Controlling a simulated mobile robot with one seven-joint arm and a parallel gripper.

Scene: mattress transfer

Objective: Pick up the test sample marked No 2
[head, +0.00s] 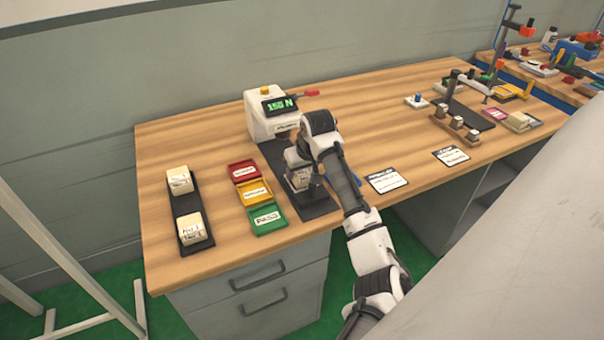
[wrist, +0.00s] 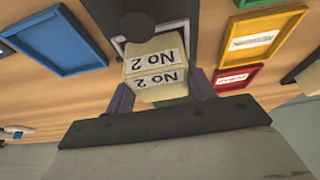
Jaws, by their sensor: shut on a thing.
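The No 2 sample is a cream block with "No 2" labels. It shows upside down between my gripper's fingers in the wrist view (wrist: 155,72). My gripper (wrist: 162,92) is shut on it. In the head view, my gripper (head: 300,168) is low over the black base of the white tester, and the sample (head: 301,181) shows partly below it. My wrist hides part of it, and I cannot tell whether it touches the base.
The white tester (head: 268,122) reads about 150 N. Red (head: 243,170), yellow (head: 253,192) and green PASS (head: 266,219) trays stand left of its base. A black rack (head: 187,208) with two cream blocks is farther left. White cards (head: 387,180) lie right of my arm.

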